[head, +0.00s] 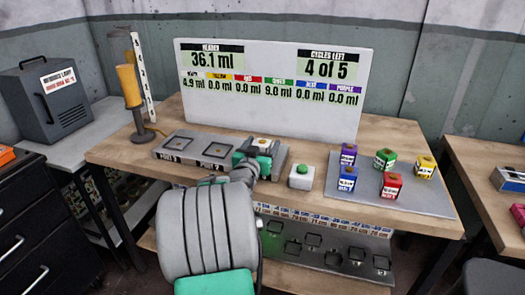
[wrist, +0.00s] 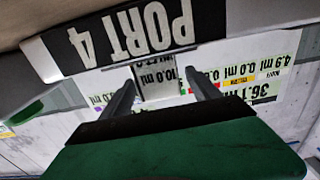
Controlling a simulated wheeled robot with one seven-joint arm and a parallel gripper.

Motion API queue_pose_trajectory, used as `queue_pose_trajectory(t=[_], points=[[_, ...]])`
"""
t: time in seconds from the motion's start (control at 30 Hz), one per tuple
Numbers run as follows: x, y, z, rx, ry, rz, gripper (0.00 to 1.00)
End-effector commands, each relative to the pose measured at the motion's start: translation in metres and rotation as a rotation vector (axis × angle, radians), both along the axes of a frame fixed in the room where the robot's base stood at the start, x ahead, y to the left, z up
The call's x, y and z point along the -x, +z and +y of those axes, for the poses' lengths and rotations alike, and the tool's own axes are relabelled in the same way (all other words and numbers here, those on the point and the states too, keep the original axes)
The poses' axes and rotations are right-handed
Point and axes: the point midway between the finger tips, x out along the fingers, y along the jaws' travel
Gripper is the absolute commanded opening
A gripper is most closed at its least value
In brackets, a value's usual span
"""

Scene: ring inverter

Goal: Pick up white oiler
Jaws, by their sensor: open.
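The white oiler (head: 263,141) is a small pale block with an orange-yellow mark on top. It sits at the right end of the grey port strip (head: 196,151), partly hidden by my gripper. My gripper (head: 257,154) is at the oiler, low over the strip. In the wrist view, my gripper's (wrist: 158,88) two dark fingers stand apart, one on each side of a pale block with an upside-down "10.0 ml" label, which looks like the white oiler (wrist: 156,76). I cannot tell whether the fingers touch it.
A PORT 4 label (wrist: 125,35) lies close above the fingers in the wrist view. Coloured oilers, including a red one (head: 391,185), stand on a grey mat (head: 420,203). A white display board (head: 280,85) rises behind.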

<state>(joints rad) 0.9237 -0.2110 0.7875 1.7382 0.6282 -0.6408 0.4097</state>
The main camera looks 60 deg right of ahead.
Motion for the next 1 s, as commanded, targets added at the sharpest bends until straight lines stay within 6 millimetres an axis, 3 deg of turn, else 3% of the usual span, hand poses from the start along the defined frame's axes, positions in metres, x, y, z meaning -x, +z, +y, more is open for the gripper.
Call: queue_pose_trajectory(t=[0.83, 1.0], points=[[-0.0001, -0.0002, 0.0005, -0.001, 0.0, 0.0, 0.03], [-0.0001, 0.0003, 0.0005, 0.0, 0.0, 0.0, 0.01]])
